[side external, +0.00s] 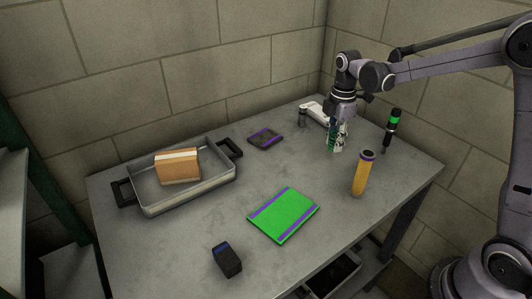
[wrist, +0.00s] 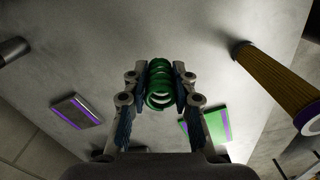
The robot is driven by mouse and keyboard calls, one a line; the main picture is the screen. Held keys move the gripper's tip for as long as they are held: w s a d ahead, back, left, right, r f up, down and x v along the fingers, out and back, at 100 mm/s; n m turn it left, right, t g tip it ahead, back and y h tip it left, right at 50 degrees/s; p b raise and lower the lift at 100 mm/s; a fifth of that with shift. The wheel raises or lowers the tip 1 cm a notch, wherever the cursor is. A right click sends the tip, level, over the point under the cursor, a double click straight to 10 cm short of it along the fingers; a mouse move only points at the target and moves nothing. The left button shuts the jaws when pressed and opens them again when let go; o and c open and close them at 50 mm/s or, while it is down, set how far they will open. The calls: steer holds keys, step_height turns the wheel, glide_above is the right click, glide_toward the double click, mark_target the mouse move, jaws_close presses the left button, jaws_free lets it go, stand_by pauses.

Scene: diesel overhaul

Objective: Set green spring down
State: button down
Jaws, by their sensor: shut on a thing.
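The green spring (wrist: 159,88) sits between the two fingertips of my gripper (wrist: 158,78) in the wrist view, with a finger pressed on each side. In the side external view my gripper (side external: 338,142) points down over the far right part of the table. Only a sliver of the green spring (side external: 332,138) shows there, partly hidden by the fingers. I cannot tell from these views whether the spring touches the tabletop. The grey table (side external: 205,222) lies below.
A yellow cylinder (side external: 361,174) and a black-green tool (side external: 391,130) stand right of my gripper. A white object (side external: 314,111) is behind-left. A dark purple-striped case (side external: 265,138), green book (side external: 284,215), dark block (side external: 227,260) and metal tray (side external: 196,192) with a brown box (side external: 178,168) lie further off.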

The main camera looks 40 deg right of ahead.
mark_target(325, 163)
steer(key=shift+w+a+f, duration=0.45)
steer(key=shift+a, duration=0.15)
steer(key=shift+f, duration=2.05)
steer(key=c, duration=1.1)
jaws_free()
steer(key=shift+f, duration=0.1)
step_height(325, 163, up, 12)
steer(key=shift+w+r, duration=0.1)
steer(key=shift+r, duration=0.05)
